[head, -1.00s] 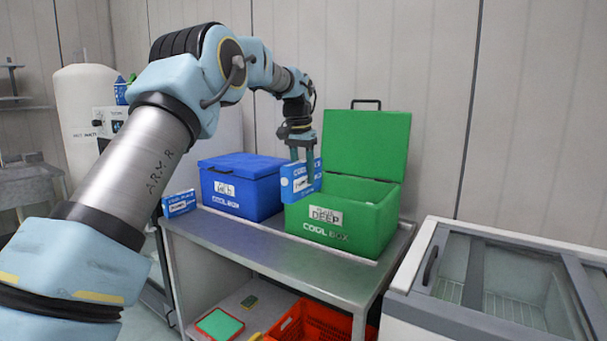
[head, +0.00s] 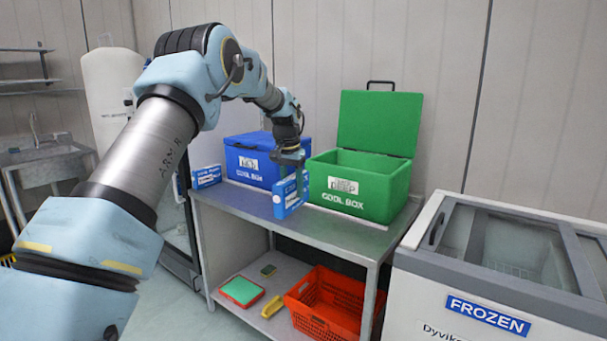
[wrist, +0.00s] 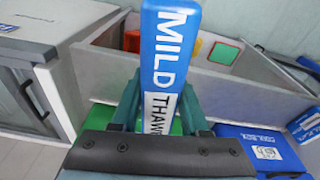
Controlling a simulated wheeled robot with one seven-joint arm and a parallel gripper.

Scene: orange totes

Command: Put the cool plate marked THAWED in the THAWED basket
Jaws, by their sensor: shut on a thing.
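My gripper (head: 297,172) is shut on a blue cool plate (head: 286,196). In the wrist view the plate (wrist: 168,60) reads MILD and carries a white label that starts THAW; the gripper hides the rest. In the head view it is held above the steel table, in front of the gap between the two cool boxes. An orange-red basket (head: 318,318) stands on the shelf under the table; no label on it is readable in the head view.
An open green cool box (head: 385,205) and a closed blue cool box (head: 245,170) stand on the steel table (head: 235,205). Another blue plate (head: 206,177) is at the table's left end. A FROZEN chest freezer (head: 480,285) stands at right. A red-green item (head: 241,291) lies on the shelf.

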